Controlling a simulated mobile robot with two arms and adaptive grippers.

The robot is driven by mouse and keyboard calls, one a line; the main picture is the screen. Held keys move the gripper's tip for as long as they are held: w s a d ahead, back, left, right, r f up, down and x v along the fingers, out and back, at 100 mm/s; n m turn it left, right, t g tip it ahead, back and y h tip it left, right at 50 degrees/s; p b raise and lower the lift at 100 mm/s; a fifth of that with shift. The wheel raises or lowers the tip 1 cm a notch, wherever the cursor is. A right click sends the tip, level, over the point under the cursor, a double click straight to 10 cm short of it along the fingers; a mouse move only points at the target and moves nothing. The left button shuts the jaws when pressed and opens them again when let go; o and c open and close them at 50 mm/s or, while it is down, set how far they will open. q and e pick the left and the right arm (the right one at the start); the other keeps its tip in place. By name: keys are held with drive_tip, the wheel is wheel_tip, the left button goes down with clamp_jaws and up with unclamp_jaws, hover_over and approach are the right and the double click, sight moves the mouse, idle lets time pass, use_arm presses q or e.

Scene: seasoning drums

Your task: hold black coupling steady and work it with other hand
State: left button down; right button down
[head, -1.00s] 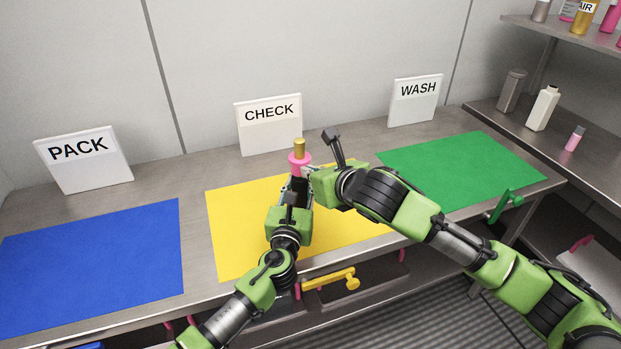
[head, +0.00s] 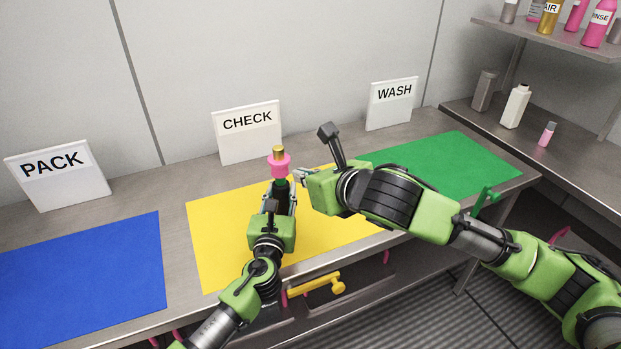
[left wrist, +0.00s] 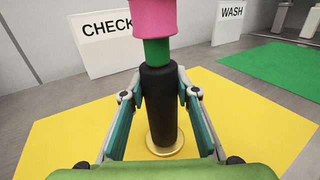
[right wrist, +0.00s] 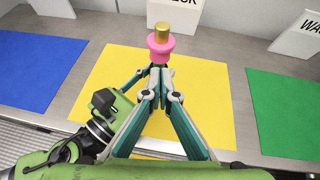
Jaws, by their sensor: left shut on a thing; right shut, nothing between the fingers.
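The black coupling (head: 282,190) stands upright over the yellow mat. In the left wrist view it is a black cylinder (left wrist: 160,100) with a gold foot, a green collar (left wrist: 157,52) and a pink part (left wrist: 153,18) on top. A gold tip (right wrist: 162,29) tops the pink part in the right wrist view. My left gripper (left wrist: 160,95) is shut around the black body. My right gripper (head: 301,176) is shut and empty, just right of the coupling below the pink part. In the right wrist view its fingers (right wrist: 158,80) hide the black body. Whether the foot touches the mat is unclear.
The yellow mat (head: 222,245) lies before the CHECK sign (head: 247,140). A blue mat (head: 90,265) lies left and a green mat (head: 450,160) right. Bottles, including a white one (head: 515,106), stand on the right shelves. A yellow handle (head: 315,285) sits below the table edge.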

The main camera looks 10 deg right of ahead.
drive_tip(key=v, duration=0.3)
drive_tip(key=shift+s+d+r, duration=0.1)
drive_tip(key=shift+s, duration=0.2)
use_arm(q)
drive_tip(key=c, duration=1.5)
unclamp_jaws()
